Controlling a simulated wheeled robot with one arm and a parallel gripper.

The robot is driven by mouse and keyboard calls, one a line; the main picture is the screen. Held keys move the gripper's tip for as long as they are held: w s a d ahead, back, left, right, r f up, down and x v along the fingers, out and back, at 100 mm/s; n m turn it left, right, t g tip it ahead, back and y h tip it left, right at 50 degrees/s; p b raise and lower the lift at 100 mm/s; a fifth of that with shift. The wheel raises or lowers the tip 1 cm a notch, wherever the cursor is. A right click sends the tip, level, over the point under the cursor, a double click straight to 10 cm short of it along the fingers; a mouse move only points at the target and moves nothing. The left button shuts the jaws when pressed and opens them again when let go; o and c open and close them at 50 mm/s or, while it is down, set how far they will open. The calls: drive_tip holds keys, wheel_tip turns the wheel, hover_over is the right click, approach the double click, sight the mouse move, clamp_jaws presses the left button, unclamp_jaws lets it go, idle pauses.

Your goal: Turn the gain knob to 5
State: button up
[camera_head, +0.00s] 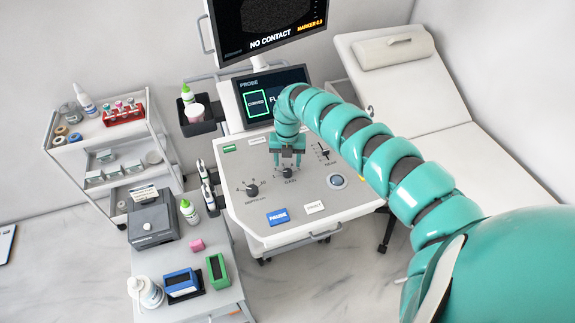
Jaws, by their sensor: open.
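The gain knob (287,172) is a small dark round knob with a printed scale, above the word GAIN on the ultrasound console panel (305,222). My gripper (286,166) comes down over the panel from above, with its fingers at the knob. The fingers are open, one on each side of the knob, and whether they touch it cannot be told. The gripper hides part of the knob and scale, so the pointer setting is not readable.
A larger depth knob (252,190) sits left of the gain knob. A slider (323,152), a trackball (337,181) and a blue button (278,217) are nearby. The monitor (268,25) reads NO CONTACT. A cart (212,255) stands left and an exam couch (430,90) right.

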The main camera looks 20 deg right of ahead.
sight(288, 171)
wheel_tip(288, 171, down, 3)
drive_tip(key=shift+a+r+p, duration=0.15)
drive_tip(key=shift+p, duration=0.15)
drive_tip(key=shift+f, duration=1)
drive_tip(key=c, duration=1)
